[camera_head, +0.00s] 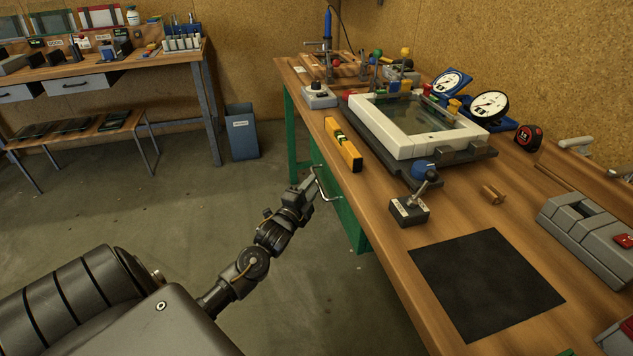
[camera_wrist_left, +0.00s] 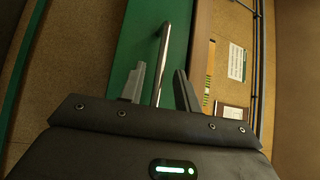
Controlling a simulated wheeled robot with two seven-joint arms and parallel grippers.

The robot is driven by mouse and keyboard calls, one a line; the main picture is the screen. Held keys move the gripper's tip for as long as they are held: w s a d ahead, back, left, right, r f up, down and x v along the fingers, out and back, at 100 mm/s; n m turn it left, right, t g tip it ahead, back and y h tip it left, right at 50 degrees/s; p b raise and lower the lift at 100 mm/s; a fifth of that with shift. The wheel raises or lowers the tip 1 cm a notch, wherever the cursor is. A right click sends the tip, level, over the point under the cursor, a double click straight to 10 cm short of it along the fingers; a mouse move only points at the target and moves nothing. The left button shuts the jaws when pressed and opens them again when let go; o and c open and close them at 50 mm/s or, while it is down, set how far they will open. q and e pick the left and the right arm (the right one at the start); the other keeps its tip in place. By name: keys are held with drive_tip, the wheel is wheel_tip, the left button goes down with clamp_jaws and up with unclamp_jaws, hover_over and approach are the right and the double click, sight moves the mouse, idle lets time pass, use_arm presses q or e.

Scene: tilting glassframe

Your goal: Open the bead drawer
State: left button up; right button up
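The green drawer (camera_head: 346,214) is under the near edge of the wooden workbench, and it looks shut. Its metal bar handle (camera_head: 324,186) sticks out towards my left gripper (camera_head: 309,184). In the left wrist view the green drawer front (camera_wrist_left: 140,38) fills the middle, with the bar handle (camera_wrist_left: 163,55) running lengthwise. The left gripper's fingers (camera_wrist_left: 160,88) stand open, one on each side of the bar, with gaps showing on both sides. My right gripper is in neither view.
The workbench top (camera_head: 390,232) carries a white glass frame (camera_head: 395,140), a yellow level (camera_head: 343,146), a black mat (camera_head: 487,284) and a lever block (camera_head: 409,210). A blue bin (camera_head: 241,133) stands on the floor by the wall.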

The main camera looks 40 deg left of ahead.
use_arm(q)
drive_tip(key=shift+x, duration=1.65)
clamp_jaws()
